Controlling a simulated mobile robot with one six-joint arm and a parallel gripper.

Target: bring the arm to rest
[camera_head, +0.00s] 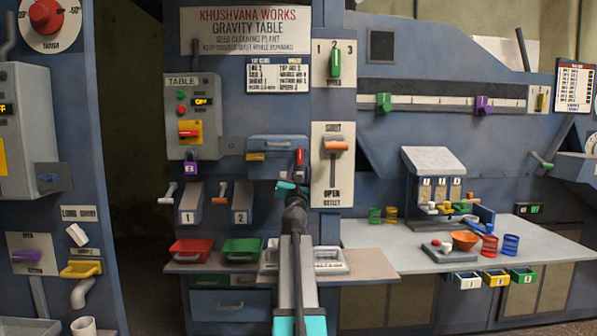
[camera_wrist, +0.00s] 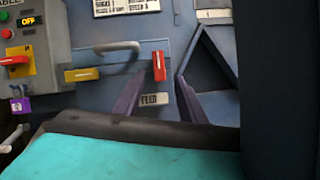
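My gripper (camera_wrist: 161,76) shows in the wrist view as two dark fingers standing apart, with nothing seen held between them. A red lever (camera_wrist: 158,66) shows between and beyond the fingertips, above a small label (camera_wrist: 155,99) ending in "EED". I cannot tell whether a finger touches the lever. In the head view my arm reaches up from the bottom middle, and my gripper (camera_head: 296,178) is in front of the panel, just below the red lever (camera_head: 299,157). My wrist hides part of the panel there.
The grey drawer-like box (camera_head: 277,142) is beside the lever. An orange-handled outlet slide (camera_head: 335,146) is close on the right. Red (camera_head: 191,250) and green (camera_head: 242,249) trays sit on the ledge below. The right worktable (camera_head: 385,259) holds a balance-like stand (camera_head: 434,161) and several cups.

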